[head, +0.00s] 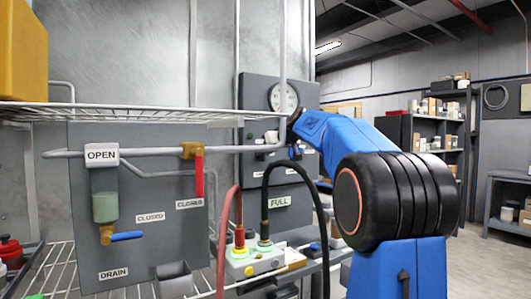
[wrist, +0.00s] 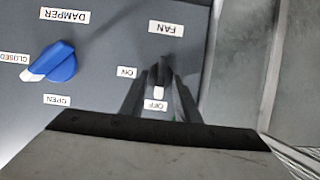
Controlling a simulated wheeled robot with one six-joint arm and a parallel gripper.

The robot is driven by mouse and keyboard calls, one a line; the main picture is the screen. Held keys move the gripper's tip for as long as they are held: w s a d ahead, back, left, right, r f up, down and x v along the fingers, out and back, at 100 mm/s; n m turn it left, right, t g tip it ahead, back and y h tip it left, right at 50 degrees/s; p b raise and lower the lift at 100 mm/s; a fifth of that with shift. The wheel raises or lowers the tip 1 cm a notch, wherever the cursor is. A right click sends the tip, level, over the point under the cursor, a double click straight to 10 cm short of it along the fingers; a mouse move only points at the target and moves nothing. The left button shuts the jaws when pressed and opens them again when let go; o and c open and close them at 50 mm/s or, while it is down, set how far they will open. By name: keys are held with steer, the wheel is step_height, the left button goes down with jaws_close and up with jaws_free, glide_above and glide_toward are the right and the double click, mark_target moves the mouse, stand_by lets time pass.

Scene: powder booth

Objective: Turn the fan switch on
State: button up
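The fan switch (wrist: 159,74) is a dark knob under the FAN label, seen upside down in the wrist view. Its white tip points at the OFF label (wrist: 155,105); the ON label (wrist: 127,72) is to its left. My gripper (wrist: 160,84) reaches the panel with its two dark fingers on either side of the knob. The fingers look open around it; I cannot tell whether they touch it. In the head view my blue arm reaches to the grey panel (head: 312,95) with the gauge, and it hides the switch and gripper.
A blue damper knob (wrist: 54,64) sits left of the fan switch. In the head view, a wire shelf (head: 140,113), pipes and a drain panel (head: 85,185) stand at left. Red and black hoses rise from a small box (head: 250,262). Open floor (head: 490,258) lies at right.

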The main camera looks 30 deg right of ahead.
jaws_close()
